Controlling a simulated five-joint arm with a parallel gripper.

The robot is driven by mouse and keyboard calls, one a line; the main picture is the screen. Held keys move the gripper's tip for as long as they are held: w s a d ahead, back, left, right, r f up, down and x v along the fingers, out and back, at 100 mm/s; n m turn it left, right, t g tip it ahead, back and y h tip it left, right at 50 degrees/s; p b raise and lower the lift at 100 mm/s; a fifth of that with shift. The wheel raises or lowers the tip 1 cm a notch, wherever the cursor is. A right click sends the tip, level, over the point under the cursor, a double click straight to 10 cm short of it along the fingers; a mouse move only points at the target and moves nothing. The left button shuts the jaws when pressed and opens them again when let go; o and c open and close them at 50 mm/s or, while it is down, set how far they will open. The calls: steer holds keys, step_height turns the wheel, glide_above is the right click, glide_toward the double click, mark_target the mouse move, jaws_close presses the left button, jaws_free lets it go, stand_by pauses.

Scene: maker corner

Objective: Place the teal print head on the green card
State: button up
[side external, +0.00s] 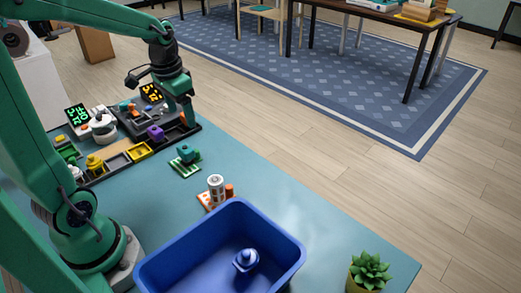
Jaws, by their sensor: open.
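The teal print head (186,153) is a small blocky piece. It rests on the green card (186,168), a green-and-white patterned square lying on the teal tabletop. The card's edges show around the print head. My gripper (189,122) is open and points down, above and just behind the print head in the picture, near the right end of the parts tray. It is apart from the print head, and nothing shows between its fingers.
The dark parts tray (118,158) holds several small coloured pieces. An orange-and-white card (204,200) bears a white cylinder (216,186) and an orange piece. A blue bin (290,240) with a blue item stands in front; a potted succulent (369,270) is at right.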

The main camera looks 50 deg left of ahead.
steer(key=s+d+r+t, duration=0.4)
steer(key=s+d+r, duration=0.1)
steer(key=s+d, duration=0.4)
steer(key=shift+d+r, duration=0.15)
steer(key=shift+d, duration=1)
